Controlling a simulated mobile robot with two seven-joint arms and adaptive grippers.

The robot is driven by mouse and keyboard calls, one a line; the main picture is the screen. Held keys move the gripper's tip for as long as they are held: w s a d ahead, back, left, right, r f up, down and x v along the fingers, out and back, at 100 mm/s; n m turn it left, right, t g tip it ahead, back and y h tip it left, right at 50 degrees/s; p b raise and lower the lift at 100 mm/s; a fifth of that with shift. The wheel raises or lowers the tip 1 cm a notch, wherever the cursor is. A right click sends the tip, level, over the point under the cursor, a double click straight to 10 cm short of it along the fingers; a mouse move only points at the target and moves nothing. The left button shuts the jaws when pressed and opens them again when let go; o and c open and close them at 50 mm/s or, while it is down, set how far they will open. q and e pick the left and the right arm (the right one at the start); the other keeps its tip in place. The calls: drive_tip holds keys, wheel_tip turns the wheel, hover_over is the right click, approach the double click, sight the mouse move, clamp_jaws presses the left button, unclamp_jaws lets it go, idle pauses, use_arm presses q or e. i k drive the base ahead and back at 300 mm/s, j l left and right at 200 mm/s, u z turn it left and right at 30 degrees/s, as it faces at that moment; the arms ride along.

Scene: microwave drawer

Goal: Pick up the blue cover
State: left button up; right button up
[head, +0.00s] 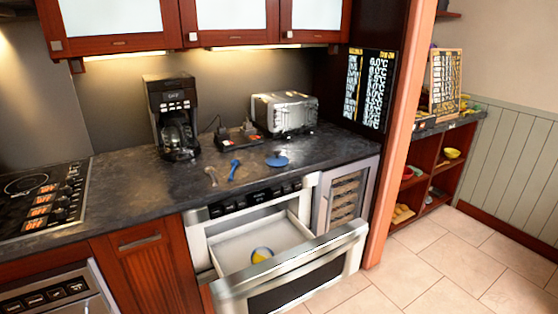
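A flat, round blue cover (277,162) lies on the dark countertop in the head view, in front of the toaster. It has a small raised part on top. A blue utensil (234,170) lies to its left, and a greyish utensil (211,176) lies further left. The drawer (225,246) below the counter is pulled open. A round yellow, white and blue object (262,254) is inside it, partly hidden by the drawer front. Neither of my grippers shows in this view.
A coffee maker (173,115) and a silver toaster (284,112) stand at the back of the counter. A stovetop (42,199) is at the left. The open drawer front (290,270) juts out below the counter. The tiled floor at right is clear.

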sight(277, 160)
drive_tip(key=i+l, duration=0.15)
drive_tip(key=l, duration=0.25)
drive_tip(key=i+l, duration=0.15)
drive_tip(key=l, duration=0.25)
drive_tip(key=i+l, duration=0.15)
drive_tip(key=l, duration=0.25)
drive_tip(key=i+l, duration=0.15)
drive_tip(key=l, duration=0.25)
drive_tip(key=i+l, duration=0.15)
drive_tip(key=l, duration=0.25)
drive_tip(key=i+l, duration=0.15)
drive_tip(key=l, duration=0.25)
drive_tip(key=i+l, duration=0.15)
drive_tip(key=l, duration=0.25)
